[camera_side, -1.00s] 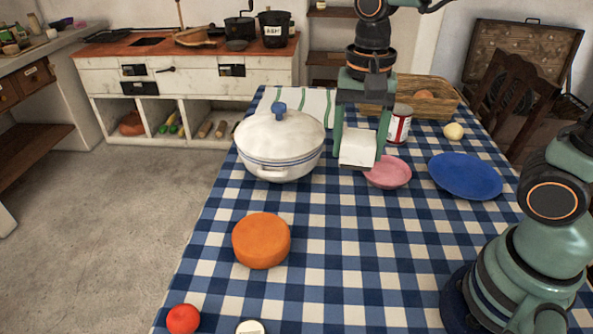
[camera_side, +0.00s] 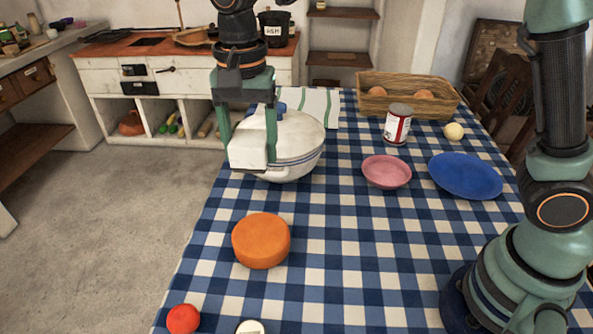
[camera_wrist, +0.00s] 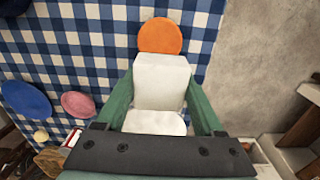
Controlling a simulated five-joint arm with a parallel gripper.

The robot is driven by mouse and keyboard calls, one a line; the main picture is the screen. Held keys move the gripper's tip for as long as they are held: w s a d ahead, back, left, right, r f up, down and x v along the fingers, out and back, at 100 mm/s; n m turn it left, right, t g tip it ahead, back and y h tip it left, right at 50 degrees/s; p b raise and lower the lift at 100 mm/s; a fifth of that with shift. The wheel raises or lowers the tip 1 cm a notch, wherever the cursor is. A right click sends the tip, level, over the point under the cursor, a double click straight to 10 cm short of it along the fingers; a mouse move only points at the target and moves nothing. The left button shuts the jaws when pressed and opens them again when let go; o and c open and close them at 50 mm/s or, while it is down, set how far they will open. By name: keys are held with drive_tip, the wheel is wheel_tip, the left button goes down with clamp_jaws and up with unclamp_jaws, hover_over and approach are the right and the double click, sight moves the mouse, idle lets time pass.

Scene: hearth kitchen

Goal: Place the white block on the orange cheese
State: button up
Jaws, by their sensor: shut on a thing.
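The white block (camera_side: 249,150) is held in my gripper (camera_side: 248,155), which is shut on it. In the side view the block is in the air, in front of the white pot and above and behind the cheese in the picture. The orange cheese (camera_side: 261,241) is a round disc lying flat on the checked tablecloth, its top bare. In the wrist view the block (camera_wrist: 160,82) sits between my green fingers, and the cheese (camera_wrist: 160,36) shows just beyond its far end. The block and the cheese look apart.
A white lidded pot (camera_side: 297,143) stands behind the block, partly hidden. A pink plate (camera_side: 386,172), a blue plate (camera_side: 466,176), a can (camera_side: 397,124) and a wicker basket (camera_side: 408,97) are to the right. A tomato (camera_side: 183,319) lies near the front. The cloth right of the cheese is clear.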

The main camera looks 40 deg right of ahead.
sight(260, 231)
wheel_tip(260, 231, down, 17)
drive_tip(key=shift+r, duration=0.2)
drive_tip(key=shift+f, duration=0.15)
idle(0.3)
drive_tip(key=o, duration=1.4)
